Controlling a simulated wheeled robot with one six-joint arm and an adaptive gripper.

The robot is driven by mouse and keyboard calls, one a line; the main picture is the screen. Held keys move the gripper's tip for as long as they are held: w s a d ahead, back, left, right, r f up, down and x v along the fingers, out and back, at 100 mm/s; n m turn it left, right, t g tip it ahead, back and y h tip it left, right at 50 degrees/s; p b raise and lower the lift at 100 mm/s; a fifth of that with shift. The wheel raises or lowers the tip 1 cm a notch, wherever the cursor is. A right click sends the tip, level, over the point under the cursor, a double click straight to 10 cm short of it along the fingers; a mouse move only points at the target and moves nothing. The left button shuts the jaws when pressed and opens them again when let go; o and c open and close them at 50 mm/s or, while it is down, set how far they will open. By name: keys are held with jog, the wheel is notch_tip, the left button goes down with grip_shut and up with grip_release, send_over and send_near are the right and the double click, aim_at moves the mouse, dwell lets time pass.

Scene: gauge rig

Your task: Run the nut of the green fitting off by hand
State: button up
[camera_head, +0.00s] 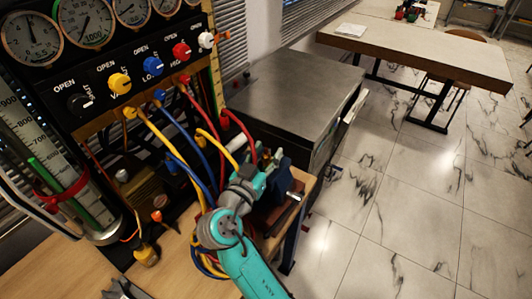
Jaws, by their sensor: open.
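My gripper (262,168) is at the end of my teal arm, low in the middle of the picture, beside the dark blue vise (284,178) at the bench's right corner. It is open, but its fingers are small and partly hidden by my wrist. A small green patch (259,183) shows at my gripper, left of the vise. I cannot tell whether it is the green fitting or part of my arm. The fitting's nut cannot be made out, nor whether my gripper touches anything.
Red (247,135), blue and yellow hoses hang from the gauge panel (130,70) close to the left of my gripper. A steel cabinet (290,95) stands behind the vise. The wooden bench top (170,275) is partly clear at the lower left. Open tiled floor lies right.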

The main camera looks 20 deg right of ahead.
grip_shut()
jog(key=shift+n+t+y, duration=0.3)
jog(key=shift+y, duration=0.1)
jog(key=n+t+y, duration=0.2)
jog(key=shift+s+d+y, duration=0.1)
jog(key=shift+y, duration=0.2)
jog(key=shift+n+t+y, duration=1)
jog(key=shift+n+y, duration=0.5)
jog(key=shift+y, duration=0.7)
jog(key=shift+n+y, duration=0.3)
grip_release()
